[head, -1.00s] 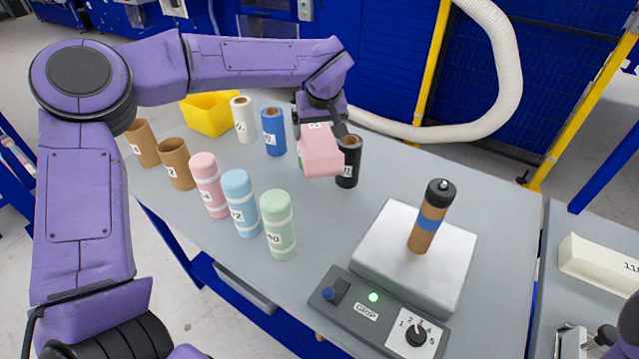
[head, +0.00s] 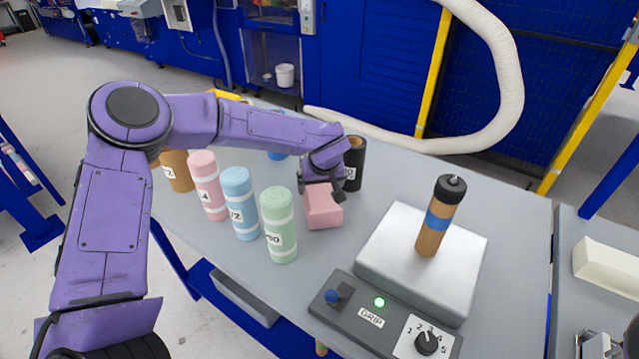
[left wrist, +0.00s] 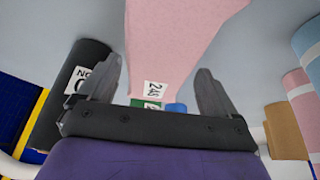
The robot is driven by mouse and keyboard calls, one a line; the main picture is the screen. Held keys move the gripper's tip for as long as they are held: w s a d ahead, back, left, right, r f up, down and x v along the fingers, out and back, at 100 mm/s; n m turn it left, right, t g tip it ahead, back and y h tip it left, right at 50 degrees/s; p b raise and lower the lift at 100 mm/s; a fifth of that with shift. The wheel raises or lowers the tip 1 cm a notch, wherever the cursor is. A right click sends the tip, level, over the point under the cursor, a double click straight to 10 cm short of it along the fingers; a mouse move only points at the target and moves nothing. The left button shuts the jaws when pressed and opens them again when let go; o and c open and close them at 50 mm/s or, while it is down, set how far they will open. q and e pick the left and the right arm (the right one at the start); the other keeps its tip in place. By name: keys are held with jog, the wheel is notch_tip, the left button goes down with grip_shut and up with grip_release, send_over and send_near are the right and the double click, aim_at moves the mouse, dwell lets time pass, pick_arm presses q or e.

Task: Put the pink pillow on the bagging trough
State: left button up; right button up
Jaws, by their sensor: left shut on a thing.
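The pink pillow (head: 323,210) is a small soft-looking block at the middle of the table in the head view. My left gripper (head: 322,188) is above it, pointing down, and is shut on it. In the left wrist view the pillow (left wrist: 180,45) lies between and beyond the two fingers, with a white number label facing the camera. I cannot tell whether its underside touches the table. A cream, long box-like thing (head: 608,268) on the right-hand table may be the bagging trough; I cannot tell for sure.
Pink (head: 207,187), blue (head: 240,205) and green (head: 278,228) rolls stand left of the pillow. A black roll (head: 354,165) stands close behind it. A steel plate (head: 385,245) with a brown roll (head: 435,225) and a GRIP control box (head: 350,302) are at right.

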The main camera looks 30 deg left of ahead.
pick_arm(q)
jog(key=shift+f, duration=0.2)
jog(key=o, duration=1.1)
